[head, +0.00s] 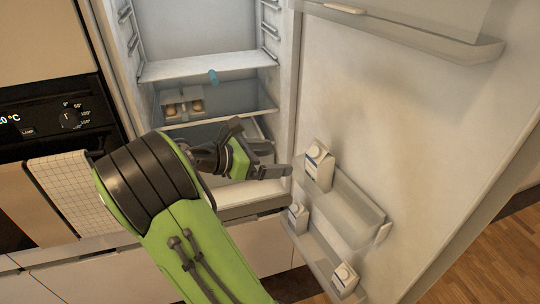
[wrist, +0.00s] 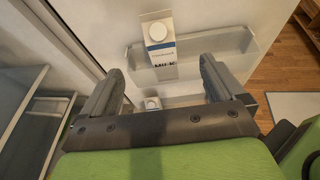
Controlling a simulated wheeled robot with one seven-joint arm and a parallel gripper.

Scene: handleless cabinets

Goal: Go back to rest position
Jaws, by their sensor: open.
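My gripper (head: 277,163) is in front of the open fridge, near the inner side of its door. In the wrist view my gripper (wrist: 160,80) has its two fingers wide apart with nothing held between them. A milk carton (head: 319,165) stands upright in the upper door shelf (head: 358,202). In the wrist view the milk carton (wrist: 158,47) shows beyond the fingertips, apart from them. My green and black arm reaches up from the bottom of the head view and hides part of the fridge's lower front.
The fridge door (head: 415,110) stands open at the right. The lower door shelf (head: 318,262) holds two more cartons. An oven with a towel (head: 72,190) is at the left. Wooden floor (head: 490,265) is clear at the right.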

